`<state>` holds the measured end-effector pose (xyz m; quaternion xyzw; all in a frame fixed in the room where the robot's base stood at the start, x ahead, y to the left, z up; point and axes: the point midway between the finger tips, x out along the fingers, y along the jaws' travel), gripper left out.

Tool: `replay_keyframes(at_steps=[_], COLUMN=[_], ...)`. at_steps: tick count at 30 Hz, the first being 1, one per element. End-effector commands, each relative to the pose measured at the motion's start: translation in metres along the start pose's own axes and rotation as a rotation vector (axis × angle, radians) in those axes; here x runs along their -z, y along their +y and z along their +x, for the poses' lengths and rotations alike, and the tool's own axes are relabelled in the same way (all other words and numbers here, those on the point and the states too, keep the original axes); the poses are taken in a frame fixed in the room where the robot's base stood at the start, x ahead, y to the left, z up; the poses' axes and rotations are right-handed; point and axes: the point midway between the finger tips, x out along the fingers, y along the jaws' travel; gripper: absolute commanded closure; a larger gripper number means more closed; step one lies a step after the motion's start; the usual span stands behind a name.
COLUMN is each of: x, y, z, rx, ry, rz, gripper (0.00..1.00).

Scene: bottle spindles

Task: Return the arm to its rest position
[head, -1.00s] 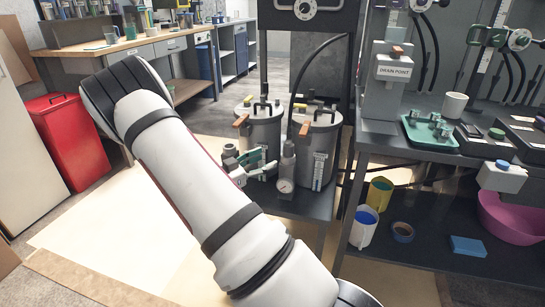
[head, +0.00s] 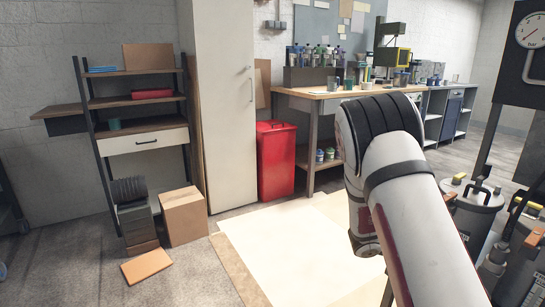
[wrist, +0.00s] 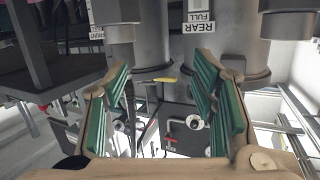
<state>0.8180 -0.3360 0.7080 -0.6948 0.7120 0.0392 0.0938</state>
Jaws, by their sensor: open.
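My gripper (wrist: 162,100) shows in the wrist view, its two green-padded fingers standing apart with nothing between them. Beyond the fingers are grey cylinders and a sign reading "REAR FULL" (wrist: 198,18); that view appears upside down. In the head view my white arm (head: 410,190) rises from the lower right and bends at a dark ribbed joint. My gripper itself is out of the head view, hidden or beyond the frame.
A metal pot (head: 472,210) stands right of my arm, close to it. A red bin (head: 276,165) and a wooden workbench (head: 325,97) stand behind. A cardboard box (head: 184,216) is at left. The pale floor mat (head: 285,250) left of the arm is clear.

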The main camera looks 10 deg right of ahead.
Motion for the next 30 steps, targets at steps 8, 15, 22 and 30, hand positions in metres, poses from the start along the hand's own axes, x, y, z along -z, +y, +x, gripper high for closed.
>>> replay_keyframes(at_steps=[8, 15, 22, 30], x=[0.02, 0.05, 0.08, 0.099], y=[-0.08, -0.089, -0.029, 0.109], z=[-0.089, -0.21, -0.321, -0.393], rx=[0.441, 0.813, 1.108, 1.292], ry=[-0.439, -0.758, -0.984, -1.123], rz=[0.062, -0.029, -0.253, -0.667], gripper=[0.47, 0.47, 0.47, 0.47])
